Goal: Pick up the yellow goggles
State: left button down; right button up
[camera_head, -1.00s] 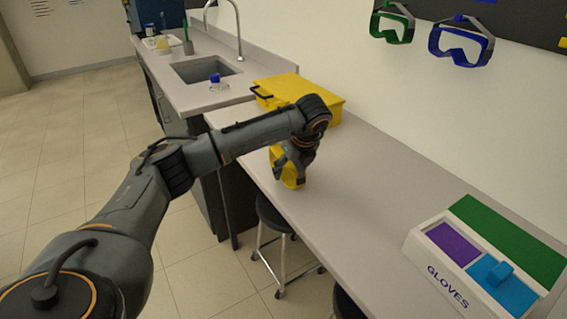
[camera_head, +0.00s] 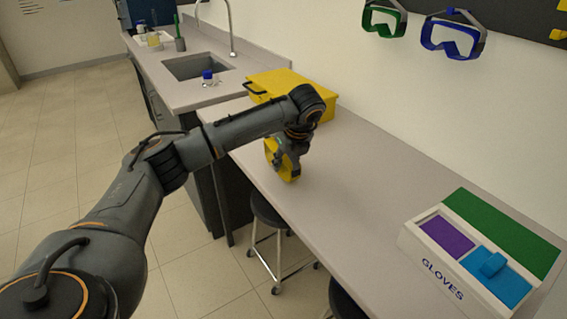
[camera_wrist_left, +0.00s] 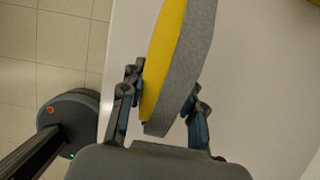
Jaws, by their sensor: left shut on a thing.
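The yellow goggles (camera_head: 271,152) are at my left gripper (camera_head: 288,160), above the near edge of the bench. In the left wrist view the goggles' yellow frame (camera_wrist_left: 161,75) and grey strap (camera_wrist_left: 186,70) stand between the two fingers of the left gripper (camera_wrist_left: 163,104), which is shut on them. The goggles hang down below the wrist in the head view, partly hidden by the gripper. Whether they touch the bench top is hard to tell. My right gripper is in neither view.
A yellow case (camera_head: 290,88) lies on the bench (camera_head: 350,190) behind my wrist. A glove box (camera_head: 480,255) sits at the right. Green (camera_head: 384,20) and blue goggles (camera_head: 452,40) hang on the wall. A stool (camera_head: 268,212) stands below. The bench middle is clear.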

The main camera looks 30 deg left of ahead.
pick_arm(q)
notch_tip(320, 180, up, 2)
jog(key=shift+r+b, duration=0.2)
jog(key=shift+b, duration=0.3)
jog(key=s+d+r+p, duration=0.3)
jog(key=s+r+p, duration=0.2)
jog(key=s+r, duration=0.8)
jog(key=shift+s+d+r, duration=0.25)
jog(key=shift+d+r, duration=0.05)
jog(key=shift+d, duration=0.1)
